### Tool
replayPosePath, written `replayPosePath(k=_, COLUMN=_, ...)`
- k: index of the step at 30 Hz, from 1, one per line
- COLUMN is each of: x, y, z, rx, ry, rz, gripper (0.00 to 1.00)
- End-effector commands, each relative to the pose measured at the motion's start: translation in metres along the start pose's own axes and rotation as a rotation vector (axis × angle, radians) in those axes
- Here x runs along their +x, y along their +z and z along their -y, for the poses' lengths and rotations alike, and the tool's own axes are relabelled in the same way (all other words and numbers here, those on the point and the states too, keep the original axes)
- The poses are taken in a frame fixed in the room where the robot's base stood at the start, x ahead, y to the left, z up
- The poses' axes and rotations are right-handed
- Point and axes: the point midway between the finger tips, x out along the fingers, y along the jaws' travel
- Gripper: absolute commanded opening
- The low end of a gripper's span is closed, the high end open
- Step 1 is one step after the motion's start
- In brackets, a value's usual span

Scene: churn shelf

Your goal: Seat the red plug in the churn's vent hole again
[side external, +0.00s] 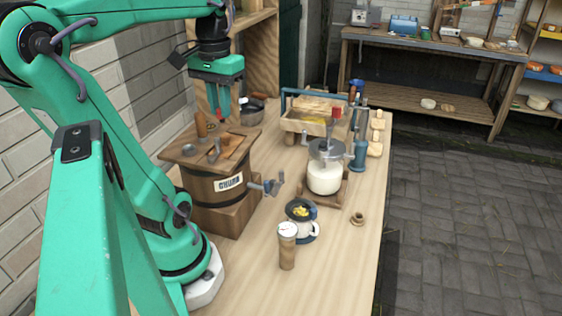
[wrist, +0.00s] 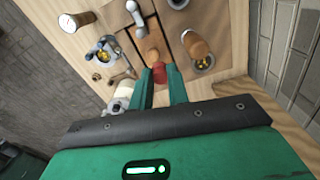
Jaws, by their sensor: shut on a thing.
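The churn (side external: 215,192) is a brown wooden barrel with a dark hoop and a "CHURN" label, standing upright on the bench. Its wooden lid (side external: 190,150) has metal fittings on top. My gripper (wrist: 161,84) is shut on the red plug (wrist: 159,72), which sits between the green fingertips in the wrist view. In the side view my gripper (side external: 226,108) points down and is above the lid's far side, apart from it. A tan wooden piece (wrist: 152,56) shows just beyond the plug. I cannot make out the vent hole.
A crank (side external: 268,186) juts from the churn's right side. A glass jar of white liquid (side external: 325,175), a cup with yellow bits (side external: 300,212) and a wooden shaker (side external: 287,250) stand to the right. The bench front is clear.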

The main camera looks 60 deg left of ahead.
Motion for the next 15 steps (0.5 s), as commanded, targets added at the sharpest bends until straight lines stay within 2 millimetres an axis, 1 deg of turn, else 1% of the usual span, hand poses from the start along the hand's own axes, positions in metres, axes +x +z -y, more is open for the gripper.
replayPosePath(k=1, x=-0.003, y=0.006, z=0.006, rx=-0.026, ry=0.0, rz=-0.003, gripper=0.0)
replayPosePath(k=6, x=-0.009, y=0.027, z=0.021, rx=-0.093, ry=0.0, rz=-0.002, gripper=0.0)
replayPosePath(k=15, x=-0.018, y=0.06, z=0.037, rx=-0.197, ry=0.0, rz=-0.002, gripper=0.0)
